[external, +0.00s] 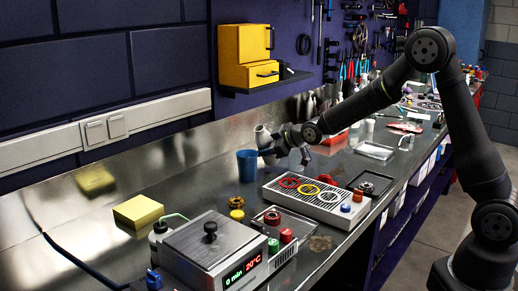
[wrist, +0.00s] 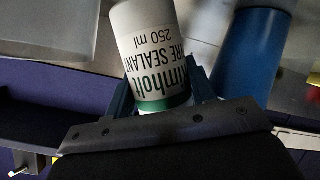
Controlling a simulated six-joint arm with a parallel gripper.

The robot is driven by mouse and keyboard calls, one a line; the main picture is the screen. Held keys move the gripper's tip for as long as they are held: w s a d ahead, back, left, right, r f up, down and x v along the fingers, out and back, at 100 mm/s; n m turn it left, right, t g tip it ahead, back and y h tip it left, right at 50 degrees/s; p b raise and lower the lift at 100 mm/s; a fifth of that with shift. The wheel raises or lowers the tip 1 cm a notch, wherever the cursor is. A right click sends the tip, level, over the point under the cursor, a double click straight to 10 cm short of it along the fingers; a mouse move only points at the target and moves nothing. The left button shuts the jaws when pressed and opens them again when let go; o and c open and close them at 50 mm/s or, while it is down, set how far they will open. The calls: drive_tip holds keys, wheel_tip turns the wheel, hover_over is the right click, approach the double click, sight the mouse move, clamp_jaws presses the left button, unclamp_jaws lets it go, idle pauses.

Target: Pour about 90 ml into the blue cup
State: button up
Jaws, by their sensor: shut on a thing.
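The blue cup (external: 247,167) stands on the metal bench toward the back, left of my gripper. It also shows at the upper right of the wrist view (wrist: 255,55). My gripper (external: 283,147) is shut on a white bottle (external: 262,137), beside and slightly above the cup. In the wrist view the bottle (wrist: 151,50) sits between the fingers (wrist: 163,95); its label reads "sealant" and "250 ml", with a green band. The bottle looks tilted toward the cup in the external view. Its mouth and any liquid are not visible.
A grey tray with coloured rings (external: 316,197) lies right of the cup, nearer the camera. A box with a "20°C" display (external: 212,251) and a yellow block (external: 138,211) are at the front left. A yellow cabinet (external: 245,55) sits on a wall shelf above.

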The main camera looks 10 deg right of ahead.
drive_tip(key=shift+w+d+m+g+y, duration=0.3)
drive_tip(key=shift+m+g+y, duration=0.15)
drive_tip(key=shift+m, duration=0.35)
drive_tip(key=shift+d+y, duration=0.1)
drive_tip(key=shift+y, duration=0.15)
drive_tip(key=shift+w+d+r+m+g+y, duration=0.2)
drive_tip(key=shift+r+m+g+y, duration=0.25)
drive_tip(key=shift+m, duration=0.45)
drive_tip(key=shift+a+r, duration=0.1)
drive_tip(key=shift+r, duration=0.1)
